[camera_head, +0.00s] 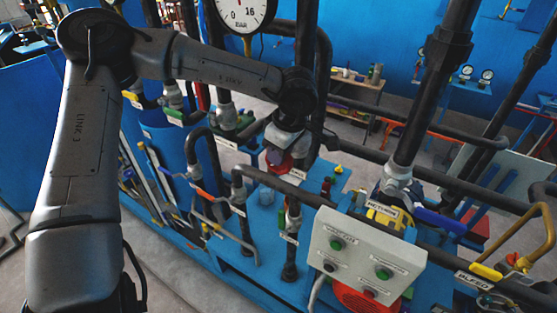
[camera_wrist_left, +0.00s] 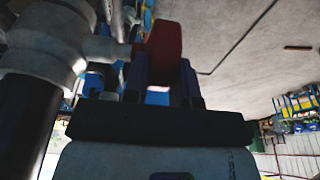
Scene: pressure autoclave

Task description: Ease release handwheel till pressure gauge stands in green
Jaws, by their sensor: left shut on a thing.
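My left gripper (camera_head: 283,148) reaches down among the pipes in the middle of the head view. It is shut on a red handwheel (camera_head: 277,161), which is partly hidden behind the gripper. In the left wrist view the two dark fingers (camera_wrist_left: 161,82) close on the red handwheel (camera_wrist_left: 165,42), beside a grey pipe fitting. The pressure gauge (camera_head: 241,14) is a white dial marked 0, 16 and BAR, above the wrist in the head view. Its upper part is cut off, and no green zone or clear needle reading shows. My right gripper is out of view.
A grey control box (camera_head: 362,256) with green and red buttons stands at the front right. Dark pipes with labels and coloured valve handles crowd around the gripper. A blue lever (camera_head: 440,221) and a yellow-handled valve (camera_head: 486,271) are to the right.

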